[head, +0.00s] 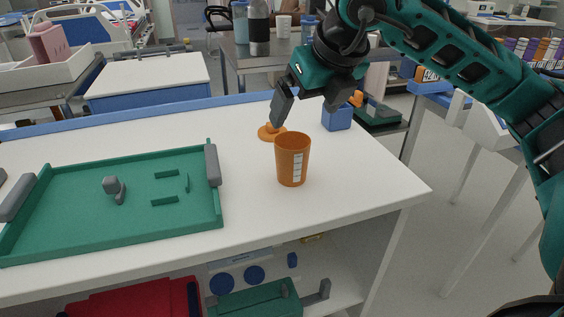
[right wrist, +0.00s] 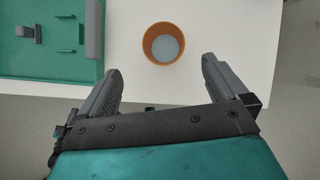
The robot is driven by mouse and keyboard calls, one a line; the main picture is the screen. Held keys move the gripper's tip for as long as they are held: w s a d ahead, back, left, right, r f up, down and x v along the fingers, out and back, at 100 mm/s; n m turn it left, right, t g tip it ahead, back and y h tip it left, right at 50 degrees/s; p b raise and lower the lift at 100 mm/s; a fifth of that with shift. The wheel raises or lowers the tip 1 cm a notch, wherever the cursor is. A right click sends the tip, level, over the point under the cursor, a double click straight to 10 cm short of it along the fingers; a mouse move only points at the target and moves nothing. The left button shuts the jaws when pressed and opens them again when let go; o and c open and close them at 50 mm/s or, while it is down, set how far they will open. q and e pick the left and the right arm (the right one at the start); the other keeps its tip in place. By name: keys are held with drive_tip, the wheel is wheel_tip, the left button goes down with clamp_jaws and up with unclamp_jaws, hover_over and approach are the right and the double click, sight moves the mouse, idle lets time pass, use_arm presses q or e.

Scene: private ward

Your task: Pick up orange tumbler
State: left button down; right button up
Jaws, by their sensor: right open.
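The orange tumbler (head: 292,160) stands upright on the white table, right of the green tray, with a pale marked strip on its side. In the right wrist view the tumbler (right wrist: 164,44) shows from above, its mouth open, beyond and between my fingertips. My right gripper (head: 303,100) is open and empty, above and behind the tumbler in the head view. Its two fingers also show spread in the right wrist view (right wrist: 160,75). It is apart from the tumbler. My left gripper is not in view.
A green tray (head: 222,206) with grey handles lies left of the tumbler. An orange lid-like disc (head: 268,134) lies behind the tumbler. A blue box (head: 337,118) stands behind to the right. The white table (head: 360,185) is clear right of the tumbler, up to its edge.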

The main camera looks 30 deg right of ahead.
sight(291, 143)
drive_tip(key=b+x, duration=0.1)
drive_tip(key=x, duration=0.5)
drive_tip(key=shift+f, duration=0.15)
drive_tip(key=x, duration=0.2)
drive_tip(key=b+x, duration=0.1)
drive_tip(key=x, duration=0.1)
drive_tip(key=shift+d+f, duration=0.2)
drive_tip(key=shift+d, duration=0.05)
drive_tip(key=shift+w+f, duration=0.2)
drive_tip(key=shift+f, duration=0.1)
drive_tip(key=shift+c, duration=0.8)
drive_tip(key=c, duration=0.8)
drive_tip(key=shift+r, duration=0.15)
drive_tip(key=shift+c, duration=0.2)
